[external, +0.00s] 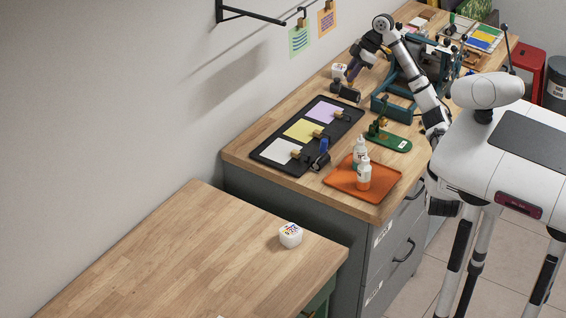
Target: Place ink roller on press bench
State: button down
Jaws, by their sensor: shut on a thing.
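The press bench (262,152) is the long wooden-topped grey cabinet along the wall, with a dark teal press (410,72) towards its far end. My arm reaches over the bench from the right, and my gripper (354,70) points down near the wall side of the press. It is shut on a dark thing that seems to be an ink roller (349,93), with a black cylinder low at the bench top. Small size and overlap hide the grip, and I cannot tell whether the roller touches the bench.
A black tray (263,153) holds coloured sheets with clips. An orange tray (340,183) carries white bottles. A green tool (390,140) and a white jar (338,70) are nearby. A separate wooden table (200,260) in front is mostly clear, with one white container (290,235).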

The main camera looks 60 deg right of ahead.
jog(key=shift+f+p, duration=1.2)
jog(key=shift+f, duration=9.45)
jog(key=c, duration=1.3)
grip_release()
jog(key=shift+f, duration=0.15)
jog(key=shift+o, duration=0.3)
jog(key=shift+d+r, duration=0.1)
jog(key=shift+r, duration=0.9)
jog(key=b+v, duration=0.2)
jog(key=v, duration=0.9)
jog(key=shift+r+b, duration=0.25)
jog(key=shift+b, duration=0.05)
jog(key=shift+s, duration=0.1)
